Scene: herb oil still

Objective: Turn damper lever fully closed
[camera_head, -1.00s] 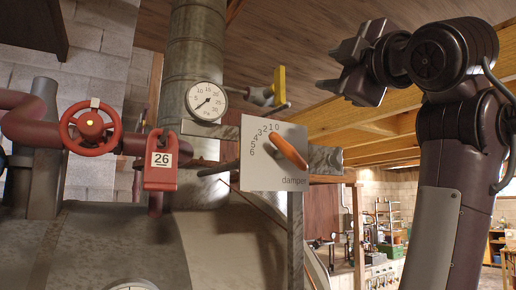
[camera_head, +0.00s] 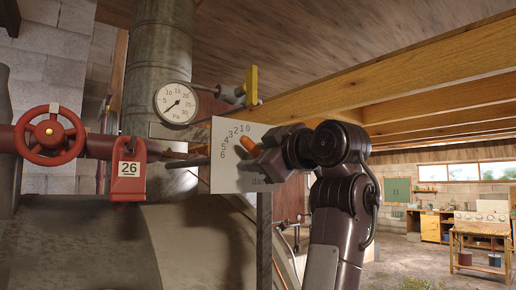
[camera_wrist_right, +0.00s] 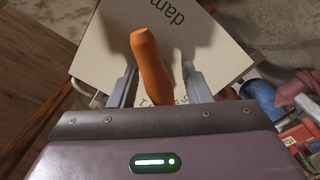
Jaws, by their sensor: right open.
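The damper lever (camera_head: 249,146) is an orange handle on a pale plate (camera_head: 225,168) with a scale from 0 to 6 and the word "damper", partly covered. Its free end points up and left, below the low numbers; I cannot tell the exact reading. My right gripper (camera_head: 268,156) is at the plate and hides the lever's lower part in the head view. In the right wrist view the lever (camera_wrist_right: 152,66) lies between the two spread fingers (camera_wrist_right: 156,86), with gaps on both sides. My left gripper is not in view.
A round gauge (camera_head: 176,103) on the metal pipe (camera_head: 160,45), a red valve wheel (camera_head: 49,135) and a red tag marked 26 (camera_head: 129,172) are left of the plate. A yellow handle (camera_head: 251,86) sticks out above it. Wooden beams (camera_head: 400,95) run overhead at right.

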